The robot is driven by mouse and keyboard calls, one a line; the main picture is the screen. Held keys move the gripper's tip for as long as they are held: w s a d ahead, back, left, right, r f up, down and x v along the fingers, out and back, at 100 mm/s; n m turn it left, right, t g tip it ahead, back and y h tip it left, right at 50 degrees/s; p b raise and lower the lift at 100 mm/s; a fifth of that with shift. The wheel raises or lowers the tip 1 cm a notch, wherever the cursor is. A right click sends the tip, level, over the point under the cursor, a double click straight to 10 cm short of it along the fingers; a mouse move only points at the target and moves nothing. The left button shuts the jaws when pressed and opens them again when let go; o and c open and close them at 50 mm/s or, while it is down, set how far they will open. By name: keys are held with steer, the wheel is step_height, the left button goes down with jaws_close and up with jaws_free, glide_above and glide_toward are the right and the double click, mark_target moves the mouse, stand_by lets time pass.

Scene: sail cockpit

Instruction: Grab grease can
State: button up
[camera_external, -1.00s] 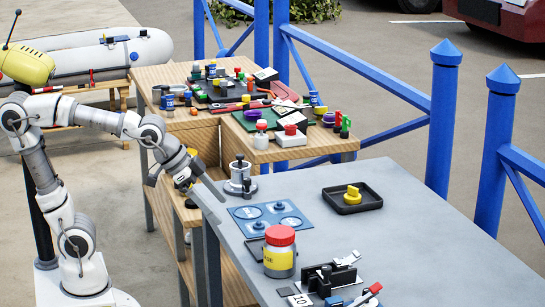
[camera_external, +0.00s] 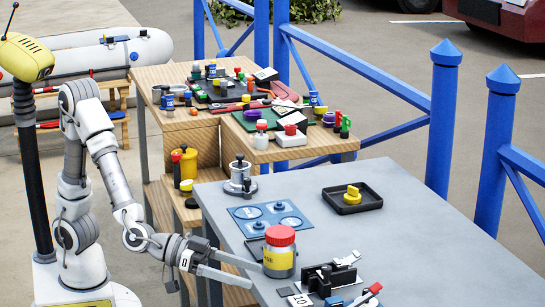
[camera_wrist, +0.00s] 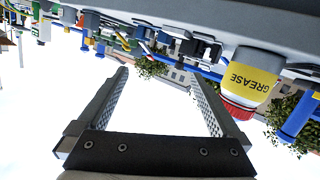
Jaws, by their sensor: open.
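The grease can (camera_external: 280,256) has a yellow body and a red lid and stands upright on the grey table's near left part. My gripper (camera_external: 254,277) is open and empty, low at the table's left edge, its fingers pointing right towards the can. The upper finger's tip appears close to the can's left side; whether it touches I cannot tell. The wrist view is upside down. There the can (camera_wrist: 252,78) shows its GREASE label beyond and right of the right finger, not between the fingers of my gripper (camera_wrist: 164,72).
On the grey table (camera_external: 400,245) are a black holder (camera_external: 332,276) with tools to the can's right, a blue mat (camera_external: 270,215) behind it, and a black tray (camera_external: 352,200) farther back. A metal pot (camera_external: 240,178) stands at the back left corner. The table's right side is clear.

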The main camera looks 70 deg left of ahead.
mark_target(293, 249)
steer(key=s+a+f+n+t+y, duration=0.25)
steer(key=a+t+y, duration=0.2)
steer(key=a, duration=0.65)
steer(key=shift+y, duration=0.35)
steer(key=w, duration=0.5)
steer(key=w+d+p, duration=0.1)
steer(key=w, duration=0.5)
steer(key=w+d, duration=0.1)
steer(key=w, duration=0.4)
steer(key=shift+w+d+r, duration=0.15)
steer(key=shift+w+r, duration=0.05)
steer(key=shift+w, duration=0.15)
steer(key=shift+c, duration=0.2)
